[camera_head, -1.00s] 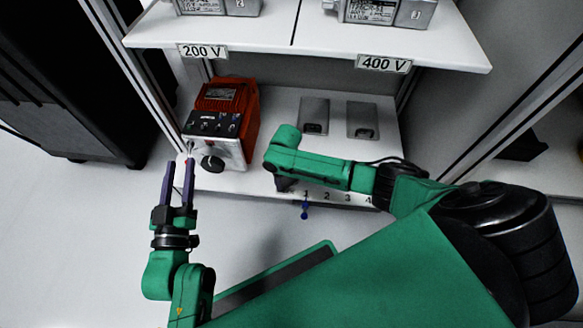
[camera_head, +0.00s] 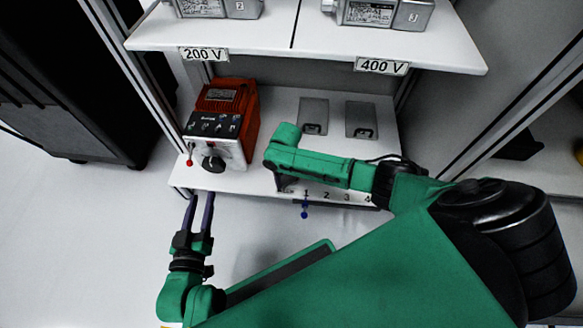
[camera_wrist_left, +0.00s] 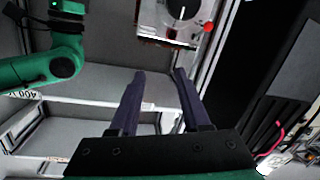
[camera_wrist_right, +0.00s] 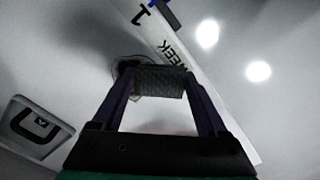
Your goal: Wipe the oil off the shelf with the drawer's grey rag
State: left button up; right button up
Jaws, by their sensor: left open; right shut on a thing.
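The dark grey rag (camera_wrist_right: 160,82) is held between the fingertips of my right gripper (camera_wrist_right: 158,92) in the right wrist view. It is low over the white lower shelf (camera_head: 275,112), by the front edge near the number 1. A dark oil patch (camera_wrist_right: 126,66) shows just beside the rag, partly covered by it and a finger. Whether the rag presses on the surface I cannot tell. In the head view my right arm hides most of this spot. My left gripper (camera_head: 199,208) is open and empty, in front of the shelf's left end.
An orange and grey device (camera_head: 222,122) with a knob and a red-tipped lever stands left on the lower shelf. Two grey plates (camera_head: 313,116) lie behind my right arm. The upper shelf (camera_head: 270,35) carries metal boxes and voltage labels. A blue item (camera_head: 304,211) hangs at the front edge.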

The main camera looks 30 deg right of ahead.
jog(key=shift+r, duration=0.2)
jog(key=shift+r+p, duration=0.25)
jog(key=shift+p, duration=0.25)
pick_arm(q)
jog(key=s+f+g, duration=0.3)
jog(key=s+f, duration=0.4)
pick_arm(e)
jog(key=shift+r+p, duration=0.3)
jog(key=shift+p, duration=0.1)
jog(key=shift+r+p, duration=0.3)
jog(key=shift+p, duration=0.05)
jog(key=shift+r+p, duration=0.75)
jog(key=shift+p, duration=0.2)
notch_tip(320, 180, up, 2)
jog(key=p, duration=0.2)
jog(key=shift+r+p, duration=0.1)
jog(key=shift+p, duration=0.25)
pick_arm(q)
notch_tip(320, 180, up, 7)
jog(key=w+a+g, duration=0.1)
jog(key=shift+a+y, duration=0.3)
